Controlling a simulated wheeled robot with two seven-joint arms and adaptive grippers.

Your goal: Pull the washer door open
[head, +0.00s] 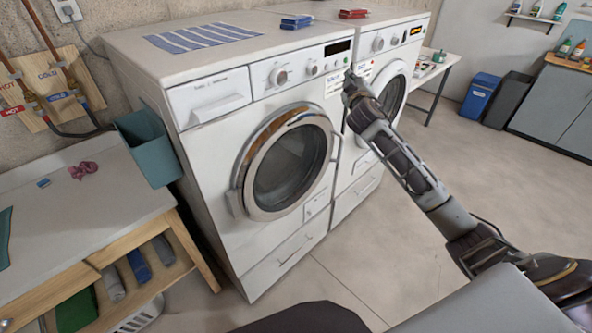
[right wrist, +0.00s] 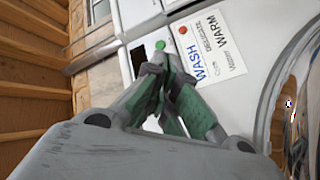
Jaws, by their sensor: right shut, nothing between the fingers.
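The washer (head: 215,150) is the nearer white front-loading machine. Its round door (head: 285,165) has a metal ring and dark glass, and looks closed. A curved handle (head: 337,148) shows at the door's right edge. My right gripper (head: 350,86) is up near the washer's top right front, by the control panel, above and apart from the door handle. In the right wrist view its fingers (right wrist: 160,60) are together and empty, close to a label reading WASH and WARM (right wrist: 208,50). Whether they touch the panel I cannot tell. My left gripper is not in view.
A second white machine (head: 395,50) stands against the right side, partly behind my right arm. A teal bin (head: 148,148) hangs at the washer's left, beside a low bench (head: 75,215). The floor (head: 400,270) in front is clear.

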